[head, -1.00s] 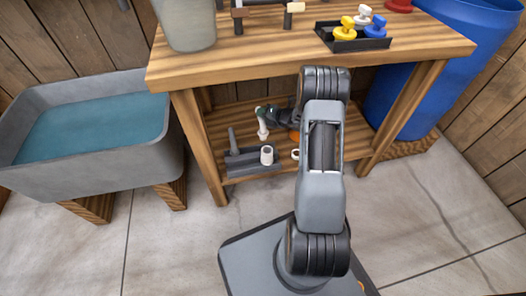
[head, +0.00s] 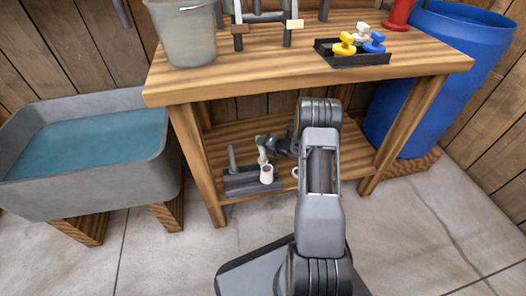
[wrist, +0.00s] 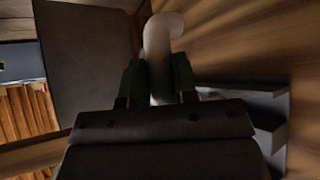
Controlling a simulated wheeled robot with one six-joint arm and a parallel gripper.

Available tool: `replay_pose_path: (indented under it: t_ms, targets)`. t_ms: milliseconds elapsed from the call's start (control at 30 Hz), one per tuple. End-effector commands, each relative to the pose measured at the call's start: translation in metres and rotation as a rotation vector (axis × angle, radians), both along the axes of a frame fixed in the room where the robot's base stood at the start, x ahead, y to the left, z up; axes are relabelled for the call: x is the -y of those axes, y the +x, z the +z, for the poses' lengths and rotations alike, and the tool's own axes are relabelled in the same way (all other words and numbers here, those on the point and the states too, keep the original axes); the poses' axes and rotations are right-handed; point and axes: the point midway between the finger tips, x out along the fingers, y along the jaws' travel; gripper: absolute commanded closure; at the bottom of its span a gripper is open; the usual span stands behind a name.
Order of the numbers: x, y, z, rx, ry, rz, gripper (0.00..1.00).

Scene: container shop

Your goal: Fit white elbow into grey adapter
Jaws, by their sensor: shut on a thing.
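My gripper (head: 262,142) reaches in over the lower shelf of the workbench. In the wrist view my gripper (wrist: 158,82) is shut on the white elbow (wrist: 160,38), whose bent end points up and right between the dark green fingers. In the head view the white elbow (head: 262,157) hangs upright close above or behind a short pale hollow piece (head: 267,175); I cannot tell whether they touch. A grey upright tube (head: 232,160) stands to the left in a grey holder (head: 240,186). I cannot tell for sure which part is the grey adapter.
The lower shelf (head: 222,150) lies under the wooden bench top (head: 270,77), between its legs. Another small white part (head: 295,172) is half hidden by my arm. A grey tub of water (head: 85,140) stands left, a blue barrel (head: 455,50) right.

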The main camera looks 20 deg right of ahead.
Motion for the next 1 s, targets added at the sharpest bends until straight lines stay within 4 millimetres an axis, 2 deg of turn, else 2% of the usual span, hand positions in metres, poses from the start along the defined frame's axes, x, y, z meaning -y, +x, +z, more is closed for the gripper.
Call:
replay_pose_path:
  t_ms: [33, 200, 633, 667, 900, 1000]
  targets:
    - [0.000, 0.000, -0.013, -0.002, 0.001, 0.000, 1.00]
    - [0.000, 0.000, -0.031, 0.000, 0.001, 0.000, 1.00]
    - [0.000, 0.000, -0.034, 0.000, 0.001, 0.000, 1.00]
    - [0.000, 0.000, -0.034, 0.000, 0.001, 0.000, 0.72]
    - [0.000, 0.000, -0.034, 0.000, 0.001, 0.000, 0.49]
    - [0.000, 0.000, -0.034, 0.000, 0.001, 0.000, 0.48]
